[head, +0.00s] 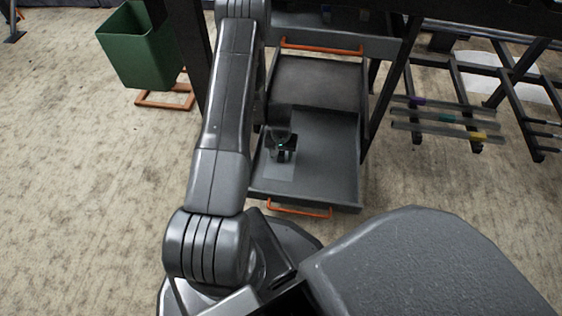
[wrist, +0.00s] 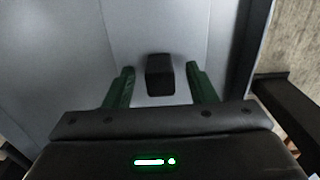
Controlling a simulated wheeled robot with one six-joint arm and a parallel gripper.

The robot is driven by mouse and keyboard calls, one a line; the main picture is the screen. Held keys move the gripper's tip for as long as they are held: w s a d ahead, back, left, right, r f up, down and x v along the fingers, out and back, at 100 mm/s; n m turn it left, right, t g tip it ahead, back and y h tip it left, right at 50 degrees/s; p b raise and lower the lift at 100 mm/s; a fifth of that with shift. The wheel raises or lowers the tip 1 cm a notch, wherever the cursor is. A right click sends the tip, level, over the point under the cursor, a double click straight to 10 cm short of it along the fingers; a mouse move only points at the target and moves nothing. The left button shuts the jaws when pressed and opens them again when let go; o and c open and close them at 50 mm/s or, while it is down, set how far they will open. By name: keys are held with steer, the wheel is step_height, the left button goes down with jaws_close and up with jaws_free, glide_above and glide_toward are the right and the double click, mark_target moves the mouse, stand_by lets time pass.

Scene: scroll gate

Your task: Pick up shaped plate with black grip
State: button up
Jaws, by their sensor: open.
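The black grip (wrist: 160,75) stands up in the middle of the wrist view, between the two green fingers of my gripper (wrist: 160,71). The fingers are open, with a gap on each side of the grip. The grip rises from a pale grey plate (wrist: 135,35), whose outline is hard to tell from the drawer floor. In the head view the plate (head: 279,173) shows as a lighter patch in the open lower drawer, and my gripper (head: 281,150) is over it and hides the grip.
The dark drawer (head: 325,165) has raised walls and an orange handle (head: 298,210) in front. Another drawer (head: 340,45) is above it. Frame legs flank the drawers. A green bin (head: 140,50) stands left; racks with bars (head: 445,118) stand right.

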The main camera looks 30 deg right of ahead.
steer(key=shift+f, duration=0.5)
steer(key=shift+r, duration=0.1)
jaws_close()
